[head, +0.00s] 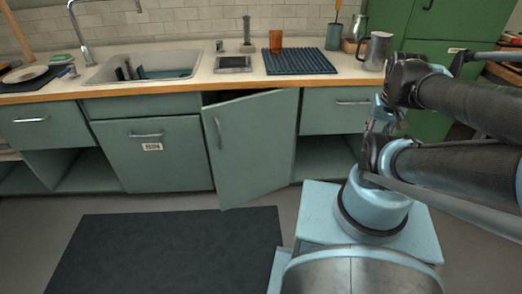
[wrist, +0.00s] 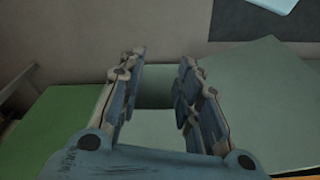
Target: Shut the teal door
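The teal door (head: 250,145) is on the lower cabinet, in the middle of the head view. It stands ajar: its left side, with the upright metal handle (head: 218,133), swings out from the cabinet front, and a dark gap shows along its top. Its right edge meets the cabinet, so the hinge appears to be there. My gripper (wrist: 161,60) is open and empty in the wrist view, its two fingers apart. In the head view my arm is at the right, away from the door; the fingers cannot be made out clearly there.
A closed bin front (head: 150,160) is left of the door, and an open cubby (head: 325,155) is to its right. A dark mat (head: 165,250) lies on the floor before the cabinets. The counter holds a sink (head: 145,66), a ribbed mat (head: 298,61) and a metal jug (head: 376,52).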

